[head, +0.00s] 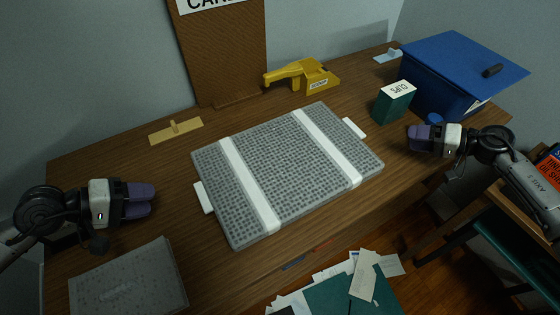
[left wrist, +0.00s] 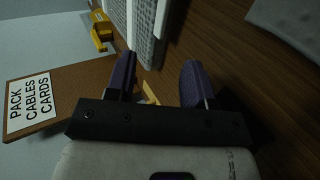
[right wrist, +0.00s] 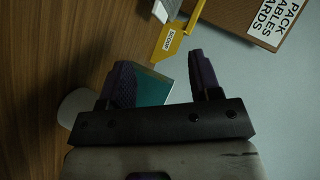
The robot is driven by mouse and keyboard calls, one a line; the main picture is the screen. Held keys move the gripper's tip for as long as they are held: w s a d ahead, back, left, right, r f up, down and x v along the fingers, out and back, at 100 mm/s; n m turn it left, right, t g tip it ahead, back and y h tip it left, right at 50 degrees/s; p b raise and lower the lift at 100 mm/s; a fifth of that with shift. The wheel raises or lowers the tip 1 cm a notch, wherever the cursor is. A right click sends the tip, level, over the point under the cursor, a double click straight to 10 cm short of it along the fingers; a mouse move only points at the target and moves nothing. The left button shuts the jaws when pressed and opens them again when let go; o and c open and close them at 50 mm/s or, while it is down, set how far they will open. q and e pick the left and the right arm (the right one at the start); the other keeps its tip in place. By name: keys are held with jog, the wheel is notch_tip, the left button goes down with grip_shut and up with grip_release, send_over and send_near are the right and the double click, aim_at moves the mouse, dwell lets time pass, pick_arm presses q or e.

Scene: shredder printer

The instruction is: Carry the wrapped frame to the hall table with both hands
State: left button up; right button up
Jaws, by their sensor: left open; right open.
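The wrapped frame (head: 286,165) is a grey bubble-textured slab with two white bands and a white tab at each short end. It lies flat on the wooden table, and part of it shows at the top of the left wrist view (left wrist: 145,30). My left gripper (head: 152,198) is open and empty, left of the frame and apart from its left tab (head: 203,197). It also shows in the left wrist view (left wrist: 158,80). My right gripper (head: 412,138) is open and empty, right of the frame and apart from its right tab (head: 354,128). It also shows in the right wrist view (right wrist: 160,75).
A green box (head: 393,105) and a blue lidded bin (head: 455,75) stand near my right gripper. A yellow tool (head: 305,76) and a tan piece (head: 175,131) lie behind the frame. A grey slab (head: 130,280) is front left. An open drawer or box of papers (head: 345,290) is below the front edge.

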aim_at(202, 195)
pick_arm(q)
jog(key=x, duration=1.3)
jog(key=shift+w+d+f, duration=0.1)
jog(key=shift+d, duration=0.1)
pick_arm(e)
jog(key=x, duration=1.3)
jog(key=shift+w+a+f, duration=0.1)
jog(key=shift+a+f, duration=0.05)
jog(key=shift+a, duration=0.1)
pick_arm(q)
jog(key=c, duration=0.9)
pick_arm(e)
jog(key=c, duration=0.9)
pick_arm(q)
jog(key=shift+f, duration=0.15)
grip_shut()
pick_arm(e)
jog(key=shift+a, duration=0.15)
grip_shut()
